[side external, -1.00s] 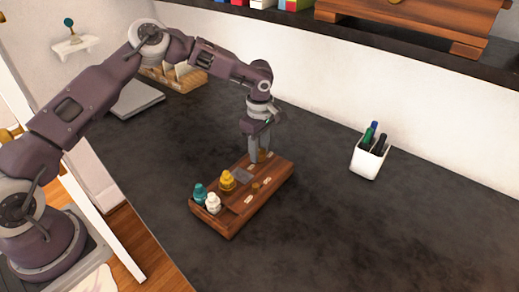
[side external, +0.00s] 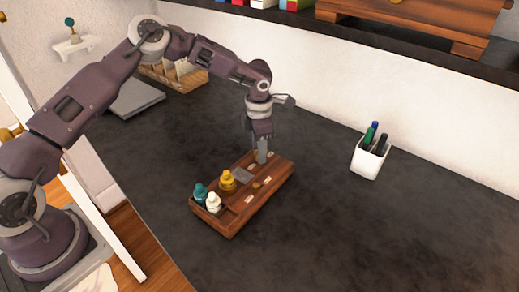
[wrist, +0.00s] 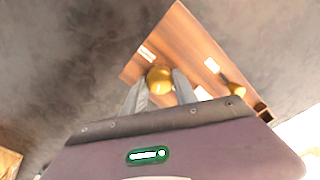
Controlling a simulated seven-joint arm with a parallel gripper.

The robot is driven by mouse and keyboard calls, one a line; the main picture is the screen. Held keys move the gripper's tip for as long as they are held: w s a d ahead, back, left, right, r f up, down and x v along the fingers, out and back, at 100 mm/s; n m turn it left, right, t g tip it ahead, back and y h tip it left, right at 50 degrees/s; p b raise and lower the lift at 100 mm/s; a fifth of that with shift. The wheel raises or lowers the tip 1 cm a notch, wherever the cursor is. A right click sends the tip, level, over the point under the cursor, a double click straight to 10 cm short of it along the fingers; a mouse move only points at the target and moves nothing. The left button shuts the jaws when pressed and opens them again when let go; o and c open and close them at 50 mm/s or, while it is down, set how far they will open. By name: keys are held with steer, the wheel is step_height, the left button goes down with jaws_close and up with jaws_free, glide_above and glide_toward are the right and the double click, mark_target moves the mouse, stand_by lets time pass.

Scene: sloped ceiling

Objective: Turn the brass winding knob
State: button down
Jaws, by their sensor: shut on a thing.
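A wooden box (side external: 229,229) lies on the dark countertop. The brass winding knob (wrist: 159,76) is round and gold and stands on the box's top near one end. My gripper (wrist: 160,90) points down over it, with one finger on each side of the knob, shut on it. In the side view my gripper (side external: 262,158) is at the box's far end and mostly hides the knob. A smaller brass piece (side external: 256,185) sits on the box top, apart from my gripper.
Yellow (side external: 227,181), teal (side external: 200,193) and white (side external: 213,202) figures stand at the box's near end. A white pen cup (side external: 368,162) stands to the right. A dark shelf (side external: 420,52) runs above the back. The counter around the box is clear.

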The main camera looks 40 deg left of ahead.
steer(key=n, duration=0.6)
steer(key=shift+d, duration=0.1)
steer(key=n, duration=0.6)
steer(key=shift+d, duration=0.1)
stand_by(0.4)
steer(key=c, duration=1)
jaws_free()
steer(key=shift+o, duration=0.2)
step_height(320, 180, up, 7)
steer(key=shift+r, duration=0.1)
